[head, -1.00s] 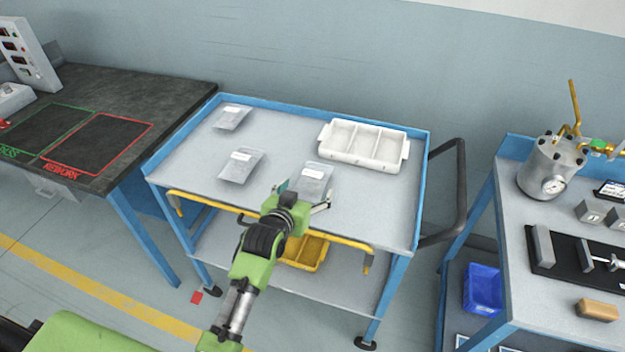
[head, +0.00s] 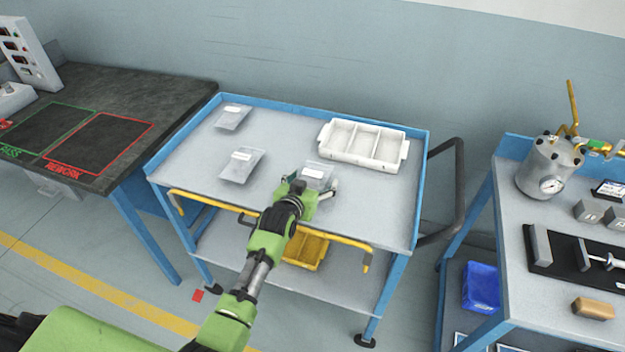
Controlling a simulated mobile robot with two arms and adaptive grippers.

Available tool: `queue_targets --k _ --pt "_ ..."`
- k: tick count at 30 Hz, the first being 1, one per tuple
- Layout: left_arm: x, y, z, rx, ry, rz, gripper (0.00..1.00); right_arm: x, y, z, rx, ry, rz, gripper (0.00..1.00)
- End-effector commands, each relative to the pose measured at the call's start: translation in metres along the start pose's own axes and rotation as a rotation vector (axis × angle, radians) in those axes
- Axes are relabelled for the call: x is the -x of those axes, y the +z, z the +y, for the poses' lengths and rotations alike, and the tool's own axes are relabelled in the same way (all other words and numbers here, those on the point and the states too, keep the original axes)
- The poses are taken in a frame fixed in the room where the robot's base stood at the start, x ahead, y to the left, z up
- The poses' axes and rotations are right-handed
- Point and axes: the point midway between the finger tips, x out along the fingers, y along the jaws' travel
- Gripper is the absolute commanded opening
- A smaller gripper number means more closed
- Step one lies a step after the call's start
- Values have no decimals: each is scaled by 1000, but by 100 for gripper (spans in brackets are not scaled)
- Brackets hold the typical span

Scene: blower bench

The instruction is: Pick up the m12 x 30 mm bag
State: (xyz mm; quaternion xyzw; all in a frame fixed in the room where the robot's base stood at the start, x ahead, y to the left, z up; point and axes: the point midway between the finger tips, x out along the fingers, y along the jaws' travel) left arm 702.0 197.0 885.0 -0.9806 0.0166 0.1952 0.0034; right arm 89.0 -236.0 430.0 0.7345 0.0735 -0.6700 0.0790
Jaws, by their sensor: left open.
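Three clear bags with white labels lie on the grey top of the blue cart (head: 370,205). One bag (head: 232,118) is at the back left, one bag (head: 242,166) is at the middle left, and one bag (head: 319,172) is near the middle. The labels are too small to read, so I cannot tell which is the m12 x 30 mm bag. My left gripper (head: 316,188) is open at the near side of the middle bag, its fingers at either side of that bag's lower part, which it partly hides. I cannot tell its height above the bag. My right gripper is not in view.
A white three-compartment tray (head: 404,150) stands behind and right of the middle bag. A yellow rail (head: 340,240) runs along the cart's front edge. A dark bench (head: 170,95) is at the left, another blue cart (head: 510,200) at the right. The cart top's right front is clear.

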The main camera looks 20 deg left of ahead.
Motion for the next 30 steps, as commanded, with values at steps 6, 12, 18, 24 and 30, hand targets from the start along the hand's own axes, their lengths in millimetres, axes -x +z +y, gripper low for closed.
queue_targets --k 6,12,18,24,30 --pt "0 0 0 0 0 0 50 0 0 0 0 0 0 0" --pt "0 -3 0 0 0 5 22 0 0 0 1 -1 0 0" --pt "0 -3 0 0 0 5 22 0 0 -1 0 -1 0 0" --pt "4 -11 0 0 0 8 22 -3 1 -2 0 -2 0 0" --pt "21 -36 -2 -1 -1 9 22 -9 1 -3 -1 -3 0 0"
